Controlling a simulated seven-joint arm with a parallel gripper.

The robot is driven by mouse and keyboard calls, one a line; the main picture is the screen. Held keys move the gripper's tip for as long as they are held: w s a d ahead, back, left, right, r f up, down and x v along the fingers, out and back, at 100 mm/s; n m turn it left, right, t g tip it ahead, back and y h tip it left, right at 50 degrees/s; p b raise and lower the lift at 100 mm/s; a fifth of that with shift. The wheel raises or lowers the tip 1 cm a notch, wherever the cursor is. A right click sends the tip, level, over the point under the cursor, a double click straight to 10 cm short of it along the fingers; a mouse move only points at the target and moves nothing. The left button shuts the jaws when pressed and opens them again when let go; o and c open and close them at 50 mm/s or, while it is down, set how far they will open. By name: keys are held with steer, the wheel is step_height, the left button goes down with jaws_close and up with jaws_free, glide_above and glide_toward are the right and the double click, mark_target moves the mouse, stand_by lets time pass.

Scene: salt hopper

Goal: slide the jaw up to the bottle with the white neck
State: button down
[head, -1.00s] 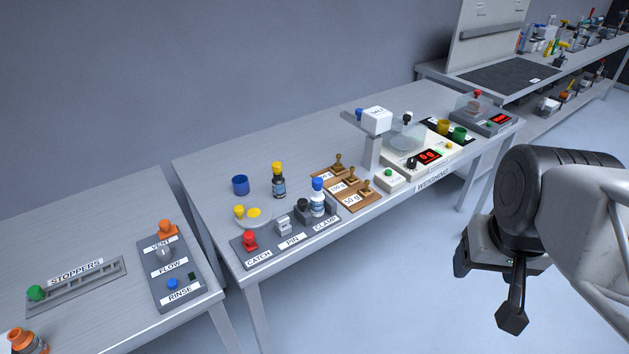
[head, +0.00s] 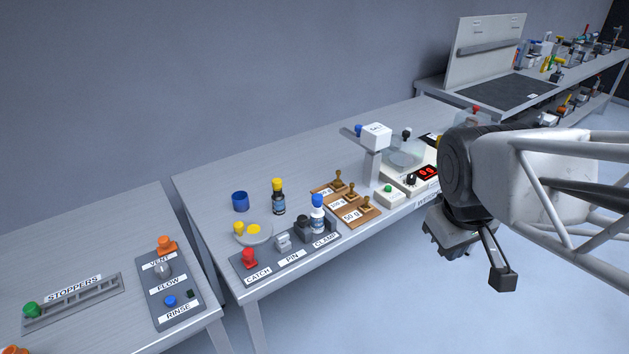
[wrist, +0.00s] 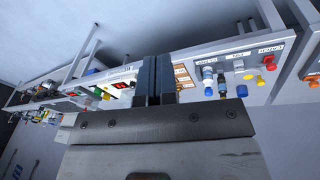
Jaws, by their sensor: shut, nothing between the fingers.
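A small bottle with a white neck and blue cap (head: 317,219) stands upright at the CLAMP end of a grey panel on the middle bench. Its label is blue and white. The jaw, a dark block with a black knob (head: 303,228), is just left of it; I cannot tell whether they touch. The bottle also shows in the wrist view (wrist: 208,75), right of my fingers. My gripper (head: 501,281) is off the bench's front edge, well to the right of the panel. Its fingers are shut and empty, side by side in the wrist view (wrist: 155,80).
The panel also carries a grey pin (head: 283,242) and a red catch (head: 249,257). A yellow-capped dark bottle (head: 278,198) and a blue cup (head: 240,201) stand behind. Brass weights on a wooden board (head: 350,206) and a hopper post (head: 372,168) stand to the right.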

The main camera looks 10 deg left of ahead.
mark_target(303, 227)
steer(key=w+a+f+n+h, duration=0.1)
steer(key=w+a+f+n, duration=0.1)
steer(key=w+a+n, duration=0.5)
steer(key=w+a+f+n, duration=0.1)
steer(key=w+a+n, duration=0.45)
steer(key=a, duration=0.35)
steer(key=w+a+f+n, duration=0.1)
steer(key=a+f+n, duration=0.2)
steer(key=a, duration=0.6)
steer(key=w+a+f+n+t, duration=0.1)
steer(key=a+f+n, duration=0.2)
steer(key=a+n, duration=0.5)
steer(key=a, duration=0.2)
steer(key=shift+a+f+t+h, duration=0.3)
steer(key=shift+f, duration=0.05)
steer(key=shift+w+f+n, duration=0.1)
steer(key=shift+w+n, duration=0.05)
steer(key=shift+n, duration=0.1)
